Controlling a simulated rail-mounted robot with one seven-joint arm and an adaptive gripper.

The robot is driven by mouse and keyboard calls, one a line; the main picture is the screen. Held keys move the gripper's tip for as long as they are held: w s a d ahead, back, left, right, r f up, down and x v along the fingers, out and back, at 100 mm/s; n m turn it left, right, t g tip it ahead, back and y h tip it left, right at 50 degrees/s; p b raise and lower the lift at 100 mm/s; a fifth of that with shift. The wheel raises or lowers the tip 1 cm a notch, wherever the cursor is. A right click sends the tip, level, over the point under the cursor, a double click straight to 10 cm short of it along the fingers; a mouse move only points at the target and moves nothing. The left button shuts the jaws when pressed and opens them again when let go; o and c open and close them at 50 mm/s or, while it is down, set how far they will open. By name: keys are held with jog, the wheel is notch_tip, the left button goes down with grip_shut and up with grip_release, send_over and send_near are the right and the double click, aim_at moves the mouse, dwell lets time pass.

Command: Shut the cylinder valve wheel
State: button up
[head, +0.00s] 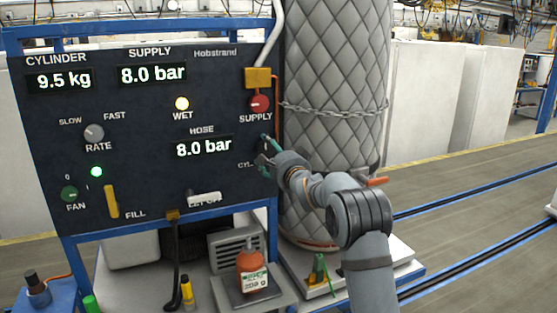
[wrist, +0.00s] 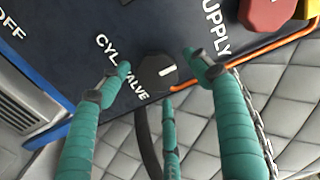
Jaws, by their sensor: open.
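The cylinder valve wheel (wrist: 158,70) is a small black knob with a white pointer line, on the dark panel beside the label "CYL VALVE" in the wrist view. My gripper (wrist: 160,78) has three green fingers, open and spread around the knob. One fingertip is to its left, one to its right and one below. I cannot tell whether any fingertip touches it. The cylinder display (head: 60,80) reads 9.5 kg.
The red SUPPLY knob (head: 260,104) is just above my gripper. The supply display (head: 153,74) and hose display (head: 204,148) both read 8.0 bar. A quilted, chained cylinder (head: 335,70) stands close on the right. A white lever (head: 205,198) is below left.

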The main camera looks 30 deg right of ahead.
jog(key=s, duration=1)
jog(key=shift+s+a, duration=0.2)
jog(key=shift+s, duration=0.2)
jog(key=shift+r, duration=0.15)
jog(key=w, duration=1.2)
jog(key=shift+w+d, duration=0.15)
jog(key=shift+d, duration=0.05)
